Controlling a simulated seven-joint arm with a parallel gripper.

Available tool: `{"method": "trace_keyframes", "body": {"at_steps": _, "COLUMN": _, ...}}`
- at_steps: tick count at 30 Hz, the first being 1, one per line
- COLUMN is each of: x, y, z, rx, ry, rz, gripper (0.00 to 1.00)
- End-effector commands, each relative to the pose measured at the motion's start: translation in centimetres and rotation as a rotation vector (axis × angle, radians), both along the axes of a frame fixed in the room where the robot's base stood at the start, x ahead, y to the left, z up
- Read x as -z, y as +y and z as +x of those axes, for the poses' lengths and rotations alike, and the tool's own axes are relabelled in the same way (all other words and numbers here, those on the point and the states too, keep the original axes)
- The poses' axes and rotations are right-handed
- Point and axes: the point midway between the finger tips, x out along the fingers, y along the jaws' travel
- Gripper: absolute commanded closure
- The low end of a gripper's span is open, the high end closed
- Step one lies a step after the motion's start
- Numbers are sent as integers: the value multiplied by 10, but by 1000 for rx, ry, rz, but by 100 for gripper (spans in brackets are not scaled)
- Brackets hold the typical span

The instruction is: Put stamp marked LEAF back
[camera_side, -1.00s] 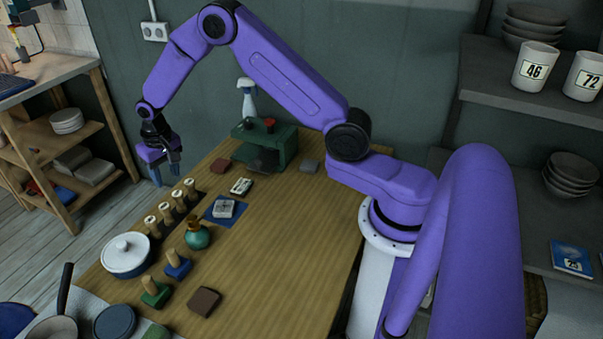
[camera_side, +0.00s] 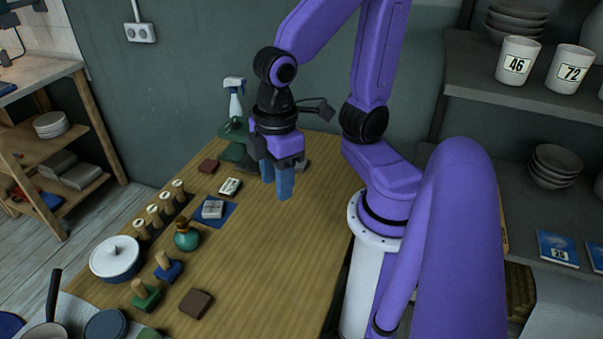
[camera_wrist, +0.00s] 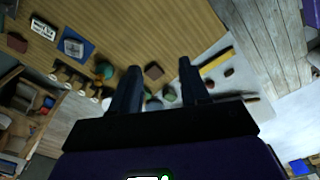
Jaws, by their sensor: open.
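Several wooden-handled stamps with pale round tops stand in a row (camera_side: 153,213) at the left edge of the table in the side view. Two more wooden-handled stamps stand nearer the front, one with a blue base (camera_side: 168,270) and one with a green base (camera_side: 145,298). The markings are too small to read, so I cannot tell which is LEAF. My gripper (camera_side: 278,188) is open and empty above the table, right of the blue mat (camera_side: 227,219). Its two fingers (camera_wrist: 158,75) show apart in the wrist view, with nothing between them.
A spray bottle (camera_side: 234,103) stands behind. The table's right half is clear.

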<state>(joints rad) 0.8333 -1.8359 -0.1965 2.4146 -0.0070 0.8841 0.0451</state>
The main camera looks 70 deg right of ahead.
Motion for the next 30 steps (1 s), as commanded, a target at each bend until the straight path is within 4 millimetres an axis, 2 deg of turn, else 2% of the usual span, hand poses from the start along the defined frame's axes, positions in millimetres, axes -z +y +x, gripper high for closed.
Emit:
{"method": "trace_keyframes", "body": {"at_steps": 1, "x": -1, "y": -7, "z": -13, "rx": -41, "ry": 1, "rz": 1, "gripper": 54}}
{"method": "trace_keyframes", "body": {"at_steps": 3, "x": 0, "y": -14, "z": -25, "rx": -86, "ry": 5, "rz": -2, "gripper": 54}}
{"method": "trace_keyframes", "body": {"at_steps": 7, "x": 0, "y": -21, "z": -37, "rx": -130, "ry": 8, "rz": -5, "gripper": 54}}
{"method": "trace_keyframes", "body": {"at_steps": 30, "x": 0, "y": -22, "z": -39, "rx": -137, "ry": 10, "rz": -6, "gripper": 54}}
